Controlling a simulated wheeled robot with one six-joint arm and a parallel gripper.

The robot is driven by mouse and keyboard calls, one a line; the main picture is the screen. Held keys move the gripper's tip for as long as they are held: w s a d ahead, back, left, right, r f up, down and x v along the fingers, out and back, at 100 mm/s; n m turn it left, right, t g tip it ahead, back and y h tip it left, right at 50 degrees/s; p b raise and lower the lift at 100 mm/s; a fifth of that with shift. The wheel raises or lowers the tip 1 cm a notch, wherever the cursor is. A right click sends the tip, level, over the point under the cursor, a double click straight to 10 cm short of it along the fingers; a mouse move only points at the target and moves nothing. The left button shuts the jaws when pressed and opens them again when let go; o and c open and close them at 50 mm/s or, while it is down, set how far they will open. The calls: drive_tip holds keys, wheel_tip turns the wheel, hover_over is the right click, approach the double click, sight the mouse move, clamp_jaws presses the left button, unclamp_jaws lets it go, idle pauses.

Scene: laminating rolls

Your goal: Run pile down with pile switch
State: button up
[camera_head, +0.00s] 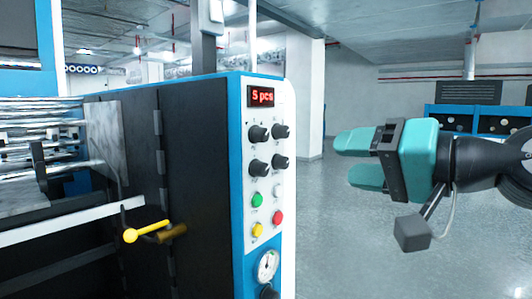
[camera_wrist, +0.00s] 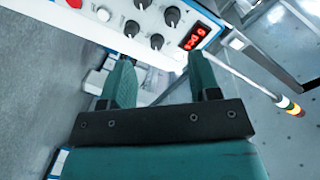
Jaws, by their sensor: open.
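The control panel (camera_head: 287,100) is a white plate on the blue and black machine, left of my gripper. Several black knobs sit on it, among them an upper left knob (camera_head: 258,133) and a lower right knob (camera_head: 280,162). Their labels are too small to read, so I cannot tell which is the pile switch. A red display (camera_head: 262,96) above them reads "5 pcs". My gripper (camera_head: 358,158) has teal fingers, spread apart and empty, pointing toward the panel with a gap between. In the wrist view, knobs (camera_wrist: 157,41) appear beyond the open fingertips (camera_wrist: 160,60).
Below the knobs are green (camera_head: 257,199), white, red (camera_head: 277,217) and yellow buttons, then a gauge (camera_head: 267,266). A yellow-ended lever (camera_head: 131,235) sticks out at left. Grey floor (camera_head: 340,250) around my gripper is clear. Another blue machine (camera_head: 480,122) stands behind.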

drive_tip(key=r+t, duration=0.1)
drive_tip(key=p, duration=0.7)
approach(265, 136)
drive_tip(key=shift+m+y, duration=0.3)
drive_tip(key=shift+m, duration=0.1)
drive_tip(key=x, duration=0.8)
drive_tip(key=shift+w, duration=0.15)
drive_tip(key=shift+w+a+f, duration=0.15)
drive_tip(key=shift+w+a, duration=0.15)
drive_tip(key=shift+a, duration=0.1)
drive_tip(key=c, duration=0.9)
